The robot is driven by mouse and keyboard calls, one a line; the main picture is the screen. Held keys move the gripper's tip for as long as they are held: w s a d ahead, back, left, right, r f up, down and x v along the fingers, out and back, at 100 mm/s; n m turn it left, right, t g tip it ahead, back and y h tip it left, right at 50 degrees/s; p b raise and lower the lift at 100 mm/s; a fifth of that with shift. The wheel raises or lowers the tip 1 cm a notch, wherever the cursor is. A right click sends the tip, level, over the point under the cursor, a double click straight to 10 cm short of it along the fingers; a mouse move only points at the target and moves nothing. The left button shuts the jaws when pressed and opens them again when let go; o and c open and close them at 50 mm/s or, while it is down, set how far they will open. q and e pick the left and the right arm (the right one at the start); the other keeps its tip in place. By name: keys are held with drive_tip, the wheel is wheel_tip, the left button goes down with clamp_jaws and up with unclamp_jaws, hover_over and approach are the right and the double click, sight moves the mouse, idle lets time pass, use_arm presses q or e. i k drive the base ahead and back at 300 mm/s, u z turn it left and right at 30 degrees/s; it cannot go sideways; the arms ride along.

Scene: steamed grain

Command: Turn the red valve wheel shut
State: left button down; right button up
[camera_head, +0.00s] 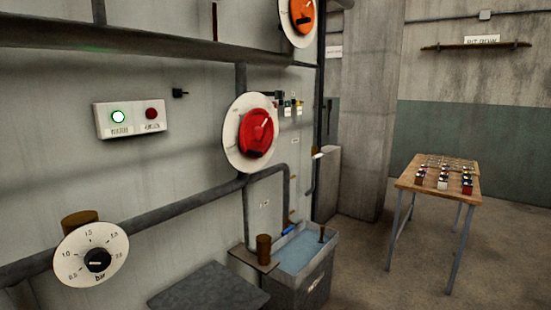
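The red valve wheel (257,133) is mounted on the wall at the middle of the view, in front of a round white dial plate (234,153). A pale pointer mark shows on the upper part of the red wheel. Neither of my grippers shows in the head view, and nothing touches the wheel.
An orange wheel (302,12) is above. A pressure dial (75,266) is lower left, and a panel (103,120) with a lit green lamp is upper left. A water tank (312,287) stands below the wheel. A wooden table (408,173) stands right, with open floor around it.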

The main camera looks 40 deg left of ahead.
sight(256, 133)
drive_tip(key=u, duration=0.35)
drive_tip(key=i, duration=1.1)
drive_tip(key=u, duration=0.4)
